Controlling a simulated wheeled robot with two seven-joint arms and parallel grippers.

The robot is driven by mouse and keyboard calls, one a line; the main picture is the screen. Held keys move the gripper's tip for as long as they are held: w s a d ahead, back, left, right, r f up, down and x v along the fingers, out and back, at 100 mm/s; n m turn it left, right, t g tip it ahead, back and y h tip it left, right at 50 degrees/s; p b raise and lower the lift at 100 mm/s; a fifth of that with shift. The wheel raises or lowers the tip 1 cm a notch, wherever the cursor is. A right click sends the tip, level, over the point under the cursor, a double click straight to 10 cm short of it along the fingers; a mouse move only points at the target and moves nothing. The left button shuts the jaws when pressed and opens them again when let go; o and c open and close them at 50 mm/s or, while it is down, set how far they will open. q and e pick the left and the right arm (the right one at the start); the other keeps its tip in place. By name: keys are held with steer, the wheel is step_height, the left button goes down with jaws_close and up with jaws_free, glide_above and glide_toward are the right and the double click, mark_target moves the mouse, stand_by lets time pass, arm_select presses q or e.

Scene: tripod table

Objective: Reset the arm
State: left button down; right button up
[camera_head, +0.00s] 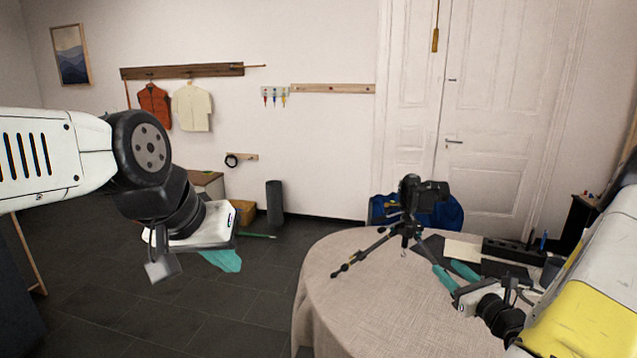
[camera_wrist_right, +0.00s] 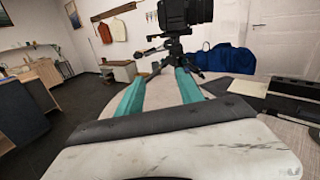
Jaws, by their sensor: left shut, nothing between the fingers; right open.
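My left gripper (camera_head: 222,260), with teal fingers, hangs over the floor to the left of the table, shut and empty. My right gripper (camera_head: 444,266) is open over the round table (camera_head: 335,300), its teal fingers pointing at the tripod. It also shows in the right wrist view (camera_wrist_right: 158,76) with a clear gap between the fingers. A black camera (camera_head: 430,194) sits on a small tripod (camera_head: 362,255) on the table. In the right wrist view the camera (camera_wrist_right: 185,12) is just beyond the fingertips. I cannot tell whether a finger touches a tripod leg.
A black tray (camera_head: 512,251) and a pale card (camera_head: 462,250) lie on the table's right side. A blue bag (camera_head: 385,210) is behind the table. A dark cylinder (camera_head: 275,203) stands by the wall. The table's left front is bare.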

steer(key=s+a+r+n+g+y, duration=0.2)
steer(key=a+r+n+g+y, duration=0.45)
steer(key=a, duration=0.65)
steer(key=s+a+r+n+g, duration=0.3)
steer(key=s+a+n+g, duration=0.1)
steer(key=s+a+n, duration=0.25)
steer(key=s+a+r+n+g, duration=0.4)
steer(key=s+a+n, duration=0.1)
steer(key=a+n, duration=0.15)
steer(key=s+d+r+n+t+h, duration=0.3)
steer(key=s+d+r+n+h, duration=0.3)
steer(key=s+n+h, duration=0.3)
steer(key=n, duration=0.4)
steer(key=shift+d+r, duration=0.25)
steer(key=shift+r, duration=0.05)
